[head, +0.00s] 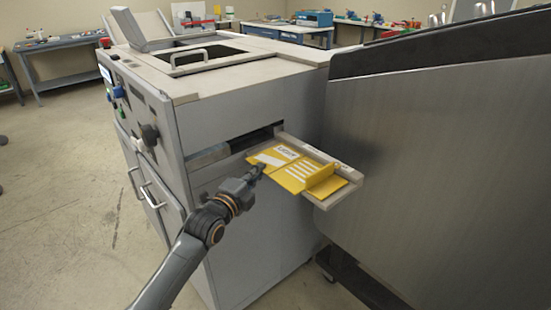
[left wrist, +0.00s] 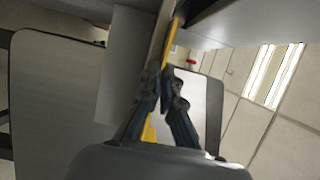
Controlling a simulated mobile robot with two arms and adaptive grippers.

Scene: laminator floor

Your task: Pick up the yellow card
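The yellow card (head: 296,174) lies on a narrow pale tray (head: 343,192) that sticks out of the grey machine's slot. It bears white labels and lines, and a yellow flap stands up at its right part. My left gripper (head: 257,171) is at the card's near left edge. In the left wrist view, the fingertips (left wrist: 164,78) have come together around the card, which shows nearly edge-on as a thin yellow strip (left wrist: 172,42) beyond them. A bit of yellow also shows between the fingers nearer the palm. The gripper looks shut on the card. My right gripper is not in view.
The grey machine (head: 240,220) stands behind and left of the tray, with an open lid on top. A large dark metal housing (head: 445,170) rises close on the right. Workbenches stand along the back. The floor at the left is clear.

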